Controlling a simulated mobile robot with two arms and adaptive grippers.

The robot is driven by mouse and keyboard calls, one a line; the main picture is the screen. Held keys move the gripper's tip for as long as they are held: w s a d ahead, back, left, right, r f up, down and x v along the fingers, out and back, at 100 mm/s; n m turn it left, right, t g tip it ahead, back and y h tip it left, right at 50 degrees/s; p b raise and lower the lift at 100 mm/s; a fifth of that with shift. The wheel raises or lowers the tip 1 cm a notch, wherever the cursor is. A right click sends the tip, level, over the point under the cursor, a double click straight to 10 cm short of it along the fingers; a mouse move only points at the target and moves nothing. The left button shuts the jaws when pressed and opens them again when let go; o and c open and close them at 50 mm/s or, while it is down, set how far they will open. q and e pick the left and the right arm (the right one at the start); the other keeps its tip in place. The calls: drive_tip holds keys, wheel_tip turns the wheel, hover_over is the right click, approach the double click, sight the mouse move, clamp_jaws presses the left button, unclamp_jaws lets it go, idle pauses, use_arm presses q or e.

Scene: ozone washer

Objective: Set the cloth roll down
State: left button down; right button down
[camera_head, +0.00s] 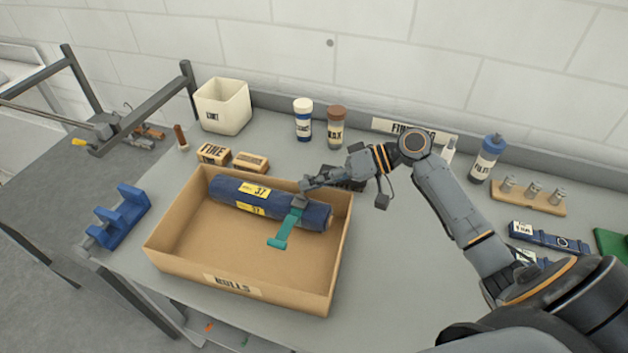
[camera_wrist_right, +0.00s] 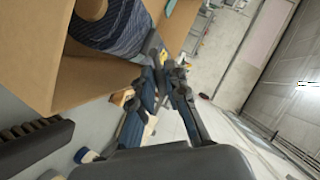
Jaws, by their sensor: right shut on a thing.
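The cloth roll (camera_head: 238,192) is dark blue with yellow labels reading 37. It lies lengthwise inside the cardboard box (camera_head: 180,258), along its back part. I cannot tell whether it rests on the box floor. A teal strap (camera_head: 284,230) hangs across its front near the right end. My right gripper (camera_head: 303,190) reaches over the box's back wall and is shut on the roll near that strap; the exact grip is partly hidden. The right wrist view shows the roll (camera_wrist_right: 112,28) inside the box wall (camera_wrist_right: 92,82), beside the fingers (camera_wrist_right: 160,58). My left gripper is not in view.
Wooden blocks (camera_head: 250,162), a white bin (camera_head: 222,106) and bottles (camera_head: 303,118) stand behind the box. A blue holder (camera_head: 120,217) is at its left. The front of the box interior is empty.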

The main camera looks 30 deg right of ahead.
drive_tip(key=shift+f, duration=0.35)
drive_tip(key=c, duration=1.6)
unclamp_jaws()
drive_tip(key=shift+f, duration=0.1)
drive_tip(key=shift+c, duration=0.2)
drive_tip(key=b+v, duration=0.3)
drive_tip(key=v, duration=0.9)
drive_tip(key=shift+s, duration=0.1)
